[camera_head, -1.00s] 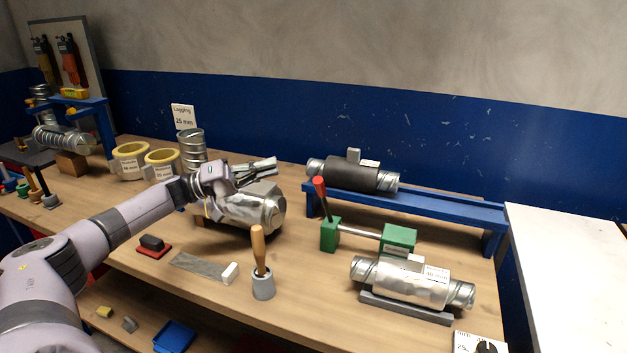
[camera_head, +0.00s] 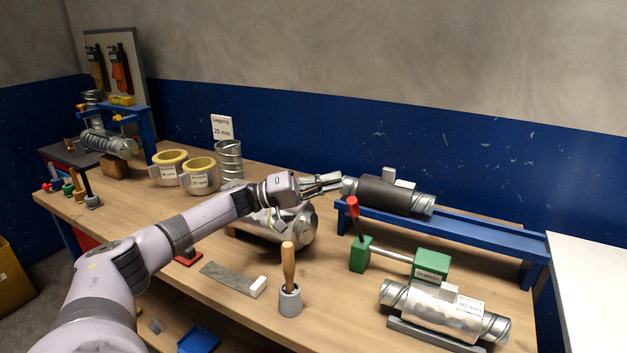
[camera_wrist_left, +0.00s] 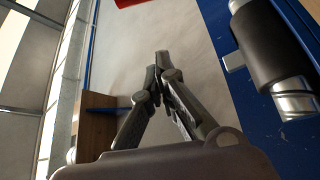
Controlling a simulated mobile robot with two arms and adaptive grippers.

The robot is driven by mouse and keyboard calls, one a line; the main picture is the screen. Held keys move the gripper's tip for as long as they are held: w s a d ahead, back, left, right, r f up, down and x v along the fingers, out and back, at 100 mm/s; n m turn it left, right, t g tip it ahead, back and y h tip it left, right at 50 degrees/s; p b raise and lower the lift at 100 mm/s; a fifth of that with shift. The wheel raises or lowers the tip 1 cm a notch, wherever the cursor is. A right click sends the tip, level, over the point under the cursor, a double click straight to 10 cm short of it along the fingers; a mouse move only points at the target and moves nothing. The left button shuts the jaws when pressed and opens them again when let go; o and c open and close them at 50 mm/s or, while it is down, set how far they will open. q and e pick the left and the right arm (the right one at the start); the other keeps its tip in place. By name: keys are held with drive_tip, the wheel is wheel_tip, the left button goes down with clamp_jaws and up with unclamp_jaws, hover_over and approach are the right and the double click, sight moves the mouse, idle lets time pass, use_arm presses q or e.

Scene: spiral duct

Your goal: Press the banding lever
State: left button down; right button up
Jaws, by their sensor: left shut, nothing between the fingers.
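The banding lever, a dark rod with a red grip (camera_head: 352,207), stands tilted slightly left on a green block (camera_head: 360,254) of the bander, joined by a steel rod to a second green block (camera_head: 432,264). My left gripper (camera_head: 338,181) is shut and empty, above and a little left of the red grip, near the left end of the black-wrapped duct (camera_head: 390,195). It does not visibly touch the lever. In the left wrist view the closed fingers (camera_wrist_left: 160,62) meet at their tips, and a red patch (camera_wrist_left: 128,3) shows at the top edge. My right gripper is not in view.
The black-wrapped duct rests on a blue bench rail (camera_head: 470,232). A silver-wrapped duct (camera_head: 440,310) lies in front on a grey cradle. Another silver duct (camera_head: 300,228) lies beneath my left arm. A wooden-handled tool (camera_head: 288,265) stands upright in a grey holder.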

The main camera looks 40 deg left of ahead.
use_arm(q)
drive_tip(key=d, duration=0.1)
drive_tip(key=d+p, duration=0.1)
drive_tip(key=s+d+f+p, duration=0.1)
drive_tip(key=d, duration=0.1)
drive_tip(key=shift+d, duration=0.1)
idle(0.5)
drive_tip(key=s+d+f+m+g+h+b, duration=0.1)
drive_tip(key=s+f+m+g+h+b, duration=0.3)
drive_tip(key=m+b, duration=0.9)
drive_tip(key=shift+s+d+g+h, duration=0.2)
drive_tip(key=shift+s+g+h, duration=0.2)
drive_tip(key=shift+s+h, duration=0.7)
